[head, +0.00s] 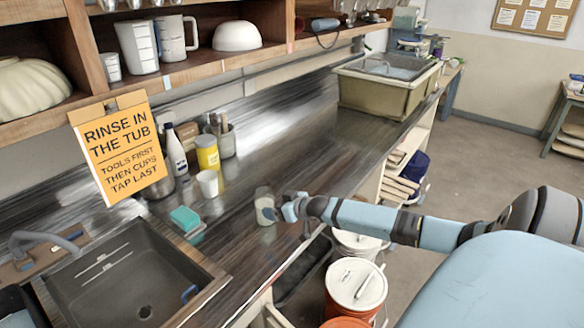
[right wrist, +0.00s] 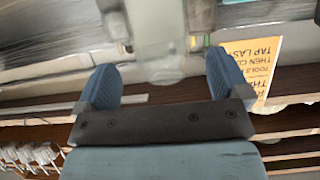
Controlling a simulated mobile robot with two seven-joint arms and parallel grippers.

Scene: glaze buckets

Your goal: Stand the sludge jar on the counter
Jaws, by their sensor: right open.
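A grey-green jar with a pale label, which I take for the sludge jar (head: 265,206), stands upright on the dark counter (head: 322,172) near its front edge. My right gripper (head: 284,209) is open just to the right of the jar, at about its height. In the right wrist view, a blurred pale jar (right wrist: 160,30) shows beyond and between the open blue fingers of my right gripper (right wrist: 163,78), with visible gaps to both. I cannot tell how far its lower end is from the fingers. My left gripper is not in view.
A sink (head: 130,285), teal sponge (head: 185,219), white cup (head: 207,183), yellow container (head: 207,153) and white bottle (head: 175,150) lie left of the jar. A tub (head: 385,88) stands at the far end. Lidded buckets (head: 356,284) stand below the front edge. The counter behind the jar is clear.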

